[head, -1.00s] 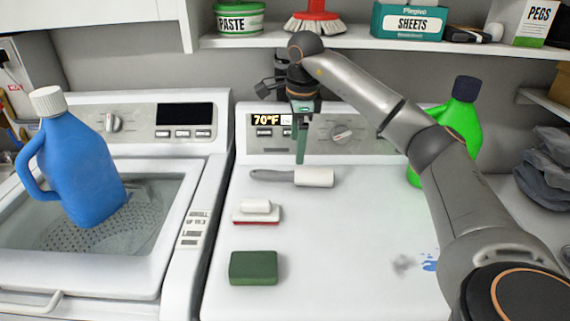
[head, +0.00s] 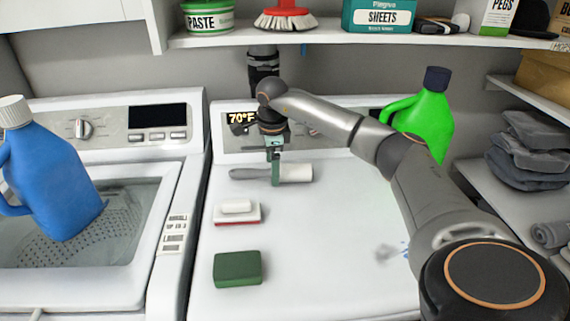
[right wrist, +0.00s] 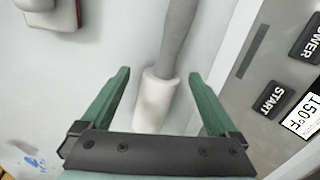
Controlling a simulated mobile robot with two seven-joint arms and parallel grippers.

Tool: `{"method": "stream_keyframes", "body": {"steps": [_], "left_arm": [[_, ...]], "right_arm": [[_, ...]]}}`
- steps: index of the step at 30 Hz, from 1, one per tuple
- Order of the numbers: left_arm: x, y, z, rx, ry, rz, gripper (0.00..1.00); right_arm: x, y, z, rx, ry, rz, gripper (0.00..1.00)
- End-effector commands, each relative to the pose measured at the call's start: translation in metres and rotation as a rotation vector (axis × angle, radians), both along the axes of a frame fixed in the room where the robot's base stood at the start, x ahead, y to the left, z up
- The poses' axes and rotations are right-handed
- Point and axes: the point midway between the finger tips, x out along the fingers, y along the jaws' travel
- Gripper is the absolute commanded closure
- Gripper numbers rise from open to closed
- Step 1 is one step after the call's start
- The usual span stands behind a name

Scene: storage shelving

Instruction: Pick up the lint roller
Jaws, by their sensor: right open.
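The lint roller has a white roll (head: 296,173) and a grey handle (head: 248,174), and lies on the white dryer top near its control panel. In the right wrist view its white roll (right wrist: 155,103) lies between the fingers, with the grey handle (right wrist: 178,35) running away toward the top. My right gripper (head: 276,183) is over the roller, near where handle and roll meet. In the right wrist view the right gripper (right wrist: 160,80) is open, its green fingers on either side of the roll, with gaps showing. My left gripper is not in view.
A white and red brush (head: 237,212) and a green sponge (head: 238,268) lie nearer on the dryer top (head: 310,250). A green bottle (head: 425,115) stands at the back right. A blue bottle (head: 45,180) is over the washer at left. A shelf (head: 360,36) hangs above.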

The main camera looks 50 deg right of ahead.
Motion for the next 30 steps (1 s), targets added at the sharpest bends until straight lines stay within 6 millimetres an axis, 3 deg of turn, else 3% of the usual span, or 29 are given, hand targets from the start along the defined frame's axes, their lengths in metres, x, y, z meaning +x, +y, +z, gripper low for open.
{"method": "stream_keyframes", "body": {"steps": [4,12,30], "left_arm": [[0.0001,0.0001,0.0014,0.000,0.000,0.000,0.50],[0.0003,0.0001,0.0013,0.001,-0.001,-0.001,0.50],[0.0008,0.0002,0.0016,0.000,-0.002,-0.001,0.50]], "right_arm": [[0.0010,-0.0019,-0.0146,-0.001,0.001,-0.001,0.05],[0.0014,-0.0020,-0.0163,-0.001,0.000,-0.001,0.08],[0.0013,-0.0019,-0.0157,0.000,-0.001,-0.001,0.75]]}}
